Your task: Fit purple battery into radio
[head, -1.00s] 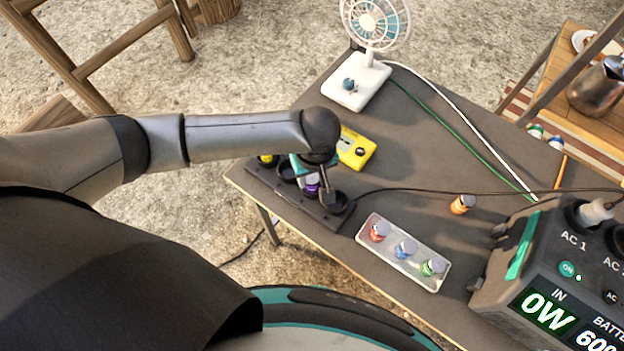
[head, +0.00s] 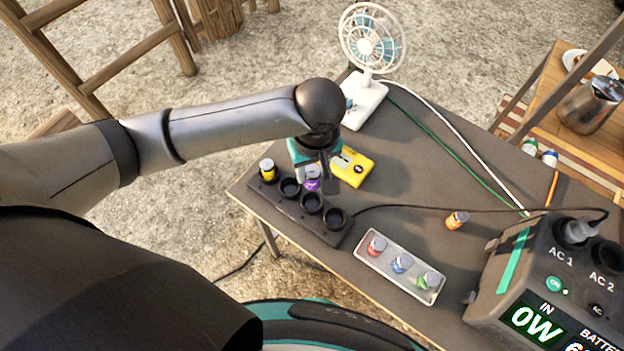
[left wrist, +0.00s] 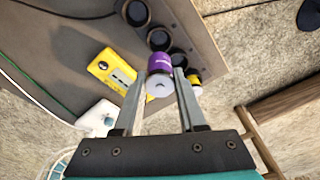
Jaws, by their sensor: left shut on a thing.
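The purple battery (head: 312,178) is held upright in my left gripper (head: 316,186), above the dark charger block (head: 330,236). In the left wrist view the purple battery (left wrist: 159,64) sits between the two fingers of my left gripper (left wrist: 160,82), its pale end toward the camera. The well under it shows empty. The yellow device (head: 354,167), which looks like the radio, lies on the table just right of my gripper. It also shows in the left wrist view (left wrist: 105,74), left of the battery. My right gripper is not in view.
A yellow battery (head: 268,168) stands in the charger's far-left well. A pale tray (head: 386,279) holds red, blue and green batteries. An orange battery (head: 457,220) stands alone. A fan (head: 366,108) is at the back; a power station (head: 545,270) is at right. Cables cross the table.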

